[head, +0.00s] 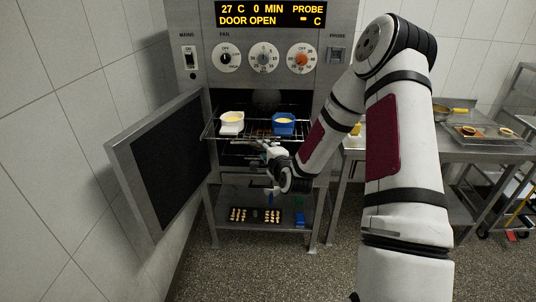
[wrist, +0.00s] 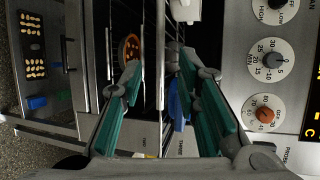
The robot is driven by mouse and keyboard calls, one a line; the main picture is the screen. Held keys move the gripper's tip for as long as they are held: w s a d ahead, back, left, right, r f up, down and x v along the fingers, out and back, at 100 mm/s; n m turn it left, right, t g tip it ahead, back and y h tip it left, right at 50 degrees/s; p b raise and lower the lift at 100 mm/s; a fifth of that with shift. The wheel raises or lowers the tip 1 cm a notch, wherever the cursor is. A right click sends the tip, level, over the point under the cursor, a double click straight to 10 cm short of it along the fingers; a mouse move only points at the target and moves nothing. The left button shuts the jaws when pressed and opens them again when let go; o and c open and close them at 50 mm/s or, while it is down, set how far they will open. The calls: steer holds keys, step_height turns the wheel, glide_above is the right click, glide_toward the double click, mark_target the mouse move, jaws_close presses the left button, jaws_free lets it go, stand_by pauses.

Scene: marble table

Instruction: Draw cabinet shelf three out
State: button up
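The steel oven cabinet has its door (head: 160,160) swung open to the left. A wire shelf (head: 213,130) sticks out of the opening, carrying a white dish (head: 231,122) and a blue dish (head: 284,125), both with yellow contents. My gripper (head: 267,147) is just below and in front of this shelf. In the sideways wrist view, its teal fingers (wrist: 160,72) are apart, with a shelf edge (wrist: 160,45) showing between them; I cannot tell whether they touch it. A lower shelf level holds a round dish with orange-brown food (wrist: 130,48).
Below the oven, a stand shelf (head: 222,198) holds a dark tray of small pastries (head: 255,215) and blue and green items. A steel table (head: 480,148) with pans stands to the right. A tiled wall is close on the left. The floor in front is clear.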

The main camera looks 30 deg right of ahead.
steer(key=v, duration=0.3)
steer(key=shift+s, duration=0.2)
stand_by(0.4)
steer(key=s+a+r+n+g+y, duration=0.1)
steer(key=s+a+r+n+g, duration=0.2)
steer(key=s+a+r+n, duration=0.3)
steer(key=s+a+r+n+g+y, duration=0.1)
steer(key=s+a+r+n+g, duration=0.25)
steer(key=a+r+n, duration=0.4)
steer(key=s+a+r+n+g, duration=0.1)
steer(key=s+r+n, duration=0.3)
steer(key=s, duration=0.8)
steer(key=s+a+r+n+g+y, duration=0.1)
steer(key=s+a+r+n, duration=0.3)
steer(key=s, duration=0.7)
steer(key=shift+s+g, duration=0.4)
steer(key=shift+g, duration=0.05)
steer(key=shift+r, duration=0.15)
